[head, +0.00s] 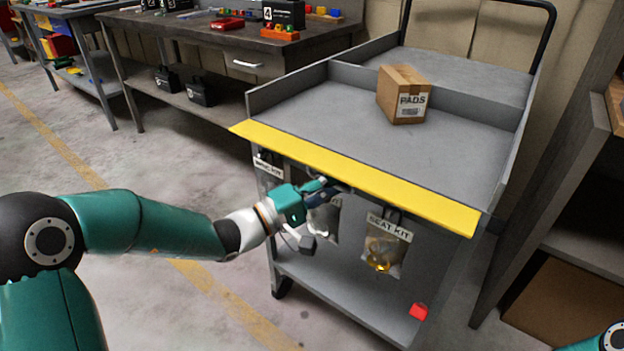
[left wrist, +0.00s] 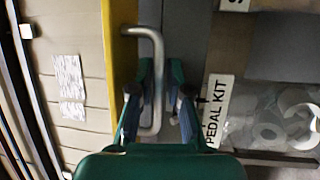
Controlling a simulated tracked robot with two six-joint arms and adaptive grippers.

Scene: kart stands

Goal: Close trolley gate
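The grey trolley (head: 440,165) has a yellow gate (head: 350,175) along the front edge of its upper tray. The gate leans outward rather than standing up like the side walls. My left gripper (head: 325,188) is just below the gate's outer edge, in front of the hanging bags. In the left wrist view, a grey metal handle (left wrist: 157,75) lies between the open fingers of my left gripper (left wrist: 162,85), with a gap beside it. The yellow gate (left wrist: 124,50) shows left of the handle. My right gripper is out of view.
A cardboard box marked PADS (head: 403,95) stands on the upper tray. Bags labelled SEAT KIT (head: 386,250) and PEDAL KIT (left wrist: 265,120) hang under the gate. A workbench (head: 180,30) is behind left, shelving (head: 545,200) at right. The floor at left is clear.

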